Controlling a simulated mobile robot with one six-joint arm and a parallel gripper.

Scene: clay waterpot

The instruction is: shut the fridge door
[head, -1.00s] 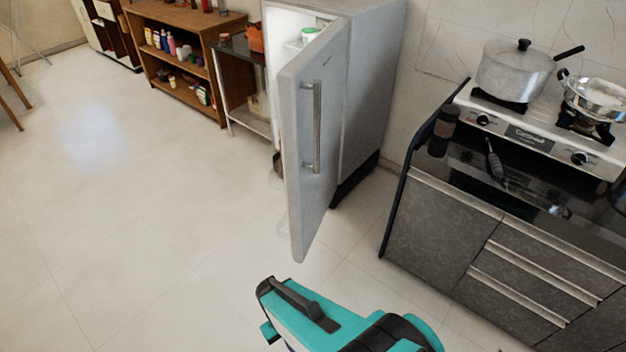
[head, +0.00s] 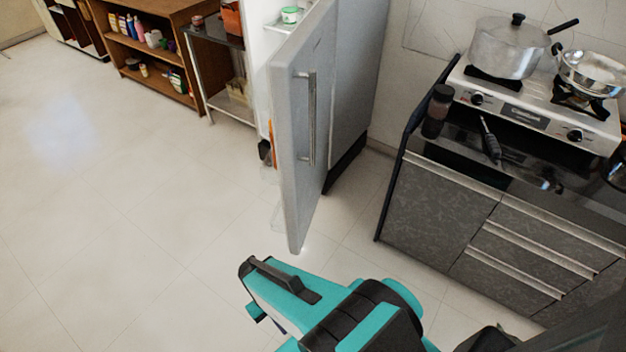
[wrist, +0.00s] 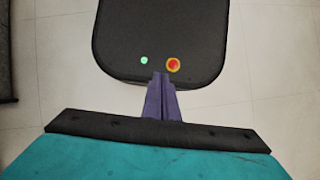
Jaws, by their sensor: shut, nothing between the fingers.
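The fridge (head: 357,75) stands at the top middle of the head view. Its grey door (head: 300,185) is swung wide open toward me, with its outer face and long upright handle (head: 311,118) turned to the right. A lit inner shelf with a small green-and-white tub (head: 291,15) shows left of the door. My gripper shows in the wrist view with its purple fingers (wrist: 161,78) together and empty, pointing over my own base. In the head view my teal arm is below the door, apart from it, and the fingertips are mostly hidden.
A counter with drawers (head: 440,210) and a stove (head: 535,95) bearing a pot (head: 505,48) and a pan (head: 590,72) stands at right. A small metal table (head: 225,40) and wooden shelves (head: 155,55) are at the back left. The floor at left is clear.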

